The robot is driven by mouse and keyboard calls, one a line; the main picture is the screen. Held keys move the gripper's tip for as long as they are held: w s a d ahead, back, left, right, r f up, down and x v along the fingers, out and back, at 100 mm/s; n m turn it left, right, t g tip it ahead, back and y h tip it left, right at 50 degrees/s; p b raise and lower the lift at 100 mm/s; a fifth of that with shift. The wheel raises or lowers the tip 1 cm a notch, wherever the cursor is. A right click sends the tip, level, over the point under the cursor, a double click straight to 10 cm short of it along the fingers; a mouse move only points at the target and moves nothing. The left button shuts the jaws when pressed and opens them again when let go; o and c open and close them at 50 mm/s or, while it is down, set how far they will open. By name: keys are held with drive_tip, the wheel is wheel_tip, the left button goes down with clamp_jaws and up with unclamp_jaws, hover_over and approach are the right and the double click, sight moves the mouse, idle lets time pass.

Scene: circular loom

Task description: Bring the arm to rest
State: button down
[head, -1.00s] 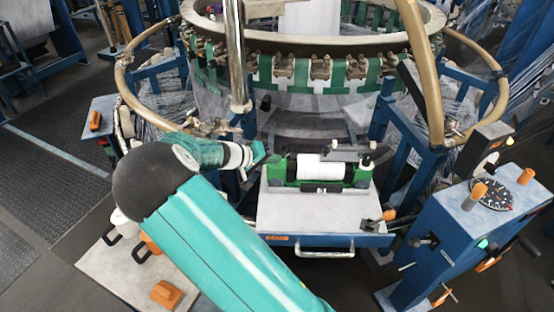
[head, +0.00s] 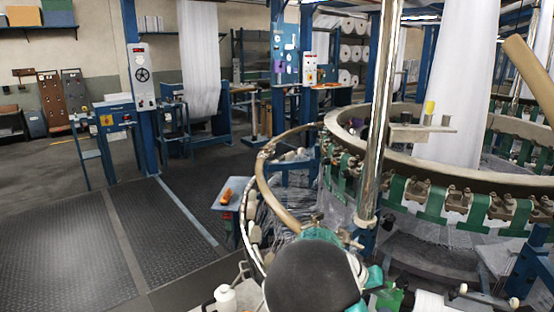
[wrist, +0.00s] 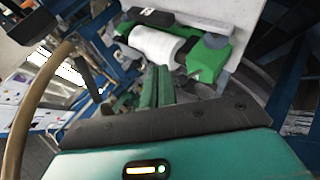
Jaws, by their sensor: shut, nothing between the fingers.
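My gripper (wrist: 157,86) shows in the wrist view as two green fingers close together, with nothing between them. Beyond the fingertips is a green shuttle (wrist: 207,62) carrying a white yarn spool (wrist: 157,46). The gripper looks apart from the spool, though the gap is hard to judge. In the head view my arm shows only at the bottom edge, as a black rounded joint with teal parts beside it. That joint hides much of the area behind it, and the fingers cannot be made out there.
The circular loom's ring (head: 400,165) and green straps fill the right. A chrome post (head: 380,120) stands close behind my arm. A tan guard hoop (head: 268,190) curves on the left. A small side table (head: 232,195) holds an orange item. The dark floor mats (head: 90,235) are clear.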

drive_tip(key=s+a+r+n+t+y, duration=0.1)
drive_tip(key=s+a+r+t+y, duration=0.1)
drive_tip(key=s+a+r, duration=0.3)
drive_tip(key=s+a+r+n+t+y, duration=0.1)
drive_tip(key=s+a+r+n+y, duration=0.1)
drive_tip(key=s+a+r+y, duration=0.2)
drive_tip(key=s+a+r+n+t+y, duration=0.1)
drive_tip(key=s+a+r+y, duration=0.3)
drive_tip(key=s+r, duration=0.5)
drive_tip(key=s+a+t, duration=0.1)
drive_tip(key=s+a, duration=0.1)
drive_tip(key=s, duration=0.6)
drive_tip(key=shift+s+a+n+t, duration=0.15)
drive_tip(key=shift+s+n+t, duration=0.15)
drive_tip(key=shift+n, duration=0.1)
drive_tip(key=shift+d+r, duration=0.1)
drive_tip(key=shift+d, duration=0.1)
